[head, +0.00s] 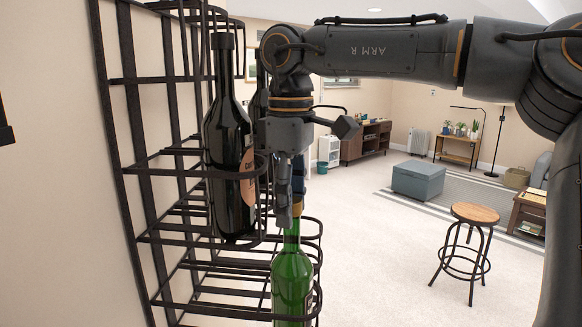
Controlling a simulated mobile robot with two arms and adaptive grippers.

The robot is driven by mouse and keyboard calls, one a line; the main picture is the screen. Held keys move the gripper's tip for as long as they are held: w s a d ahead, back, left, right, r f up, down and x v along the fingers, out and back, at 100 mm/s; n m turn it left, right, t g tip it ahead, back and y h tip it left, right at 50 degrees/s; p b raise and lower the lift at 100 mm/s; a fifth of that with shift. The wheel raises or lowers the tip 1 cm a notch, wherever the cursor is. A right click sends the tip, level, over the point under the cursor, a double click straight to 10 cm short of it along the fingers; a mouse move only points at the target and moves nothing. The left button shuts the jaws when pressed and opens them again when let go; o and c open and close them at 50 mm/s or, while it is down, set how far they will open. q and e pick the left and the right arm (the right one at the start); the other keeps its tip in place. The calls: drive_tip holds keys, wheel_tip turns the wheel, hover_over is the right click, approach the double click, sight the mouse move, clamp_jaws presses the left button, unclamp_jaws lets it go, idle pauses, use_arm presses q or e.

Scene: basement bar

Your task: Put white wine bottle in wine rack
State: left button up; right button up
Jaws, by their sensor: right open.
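The black wire wine rack (131,110) is fixed to the wall on the left. A green bottle (292,280), which looks like the white wine bottle, stands upright at the rack's lower front, seemingly within its front ring; its base is cut off by the frame. My right gripper (291,218) points down at this bottle's neck from above, its fingers open beside the neck and hiding the bottle's top. Whether they touch the glass I cannot tell. My left gripper is not in view.
A dark bottle (228,150) stands in the rack's upper ring, close left of my right gripper, with another dark bottle partly hidden behind. A wooden stool (475,213) and a grey ottoman (418,180) stand on the open floor at right.

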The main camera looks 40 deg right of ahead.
wheel_tip(320, 180, up, 10)
drive_tip(key=shift+r+p, duration=0.15)
drive_tip(key=shift+p, duration=0.2)
